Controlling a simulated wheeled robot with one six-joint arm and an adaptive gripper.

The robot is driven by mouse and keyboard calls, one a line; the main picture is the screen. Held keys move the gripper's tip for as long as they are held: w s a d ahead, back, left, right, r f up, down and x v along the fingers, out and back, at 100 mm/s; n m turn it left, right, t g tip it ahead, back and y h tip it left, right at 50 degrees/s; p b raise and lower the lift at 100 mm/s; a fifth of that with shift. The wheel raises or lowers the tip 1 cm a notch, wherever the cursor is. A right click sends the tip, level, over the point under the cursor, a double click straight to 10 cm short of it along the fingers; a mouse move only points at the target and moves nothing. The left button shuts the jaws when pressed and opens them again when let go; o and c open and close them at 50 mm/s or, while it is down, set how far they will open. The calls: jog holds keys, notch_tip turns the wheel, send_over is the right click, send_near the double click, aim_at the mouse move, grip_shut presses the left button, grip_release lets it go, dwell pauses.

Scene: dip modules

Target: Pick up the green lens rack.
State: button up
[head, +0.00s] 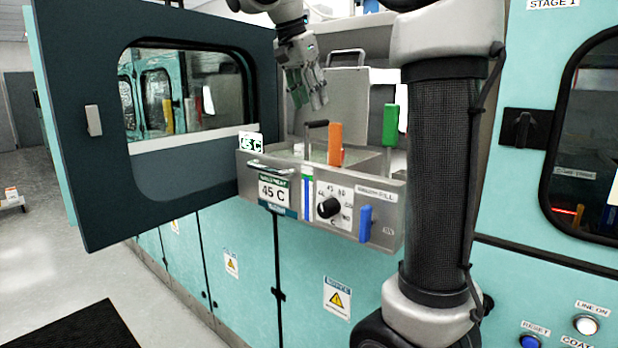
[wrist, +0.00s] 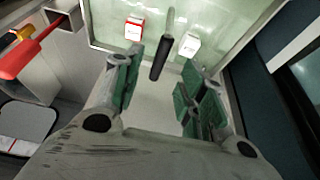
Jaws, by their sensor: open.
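A tall green handle (head: 390,125) stands upright at the right end of the steel bath in the head view. It seems to belong to the green lens rack, whose body is hidden behind the bath wall. I cannot make it out in the wrist view. My gripper (head: 309,103) is open and empty, pointing down above the back left part of the bath, left of the green handle and apart from it. In the wrist view my gripper (wrist: 162,68) has its green-padded fingers spread, with a black handle (wrist: 162,57) showing between them, farther down.
The steel bath (head: 248,180) has a 45 C label and a knob. An orange handle (head: 335,143) stands between the black handle (head: 317,124) and the green one. An open dark door (head: 180,190) is at left. Small white blocks (wrist: 188,45) sit in the bath.

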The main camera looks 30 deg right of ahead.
aim_at(317, 125)
jog(key=shift+w+d+f, duration=0.15)
jog(key=shift+w, duration=0.15)
jog(key=x, duration=0.7)
jog(key=shift+s+d+f, duration=0.1)
jog(key=shift+s+f, duration=0.05)
jog(key=shift+f, duration=0.05)
jog(key=shift+c, duration=0.5)
grip_shut()
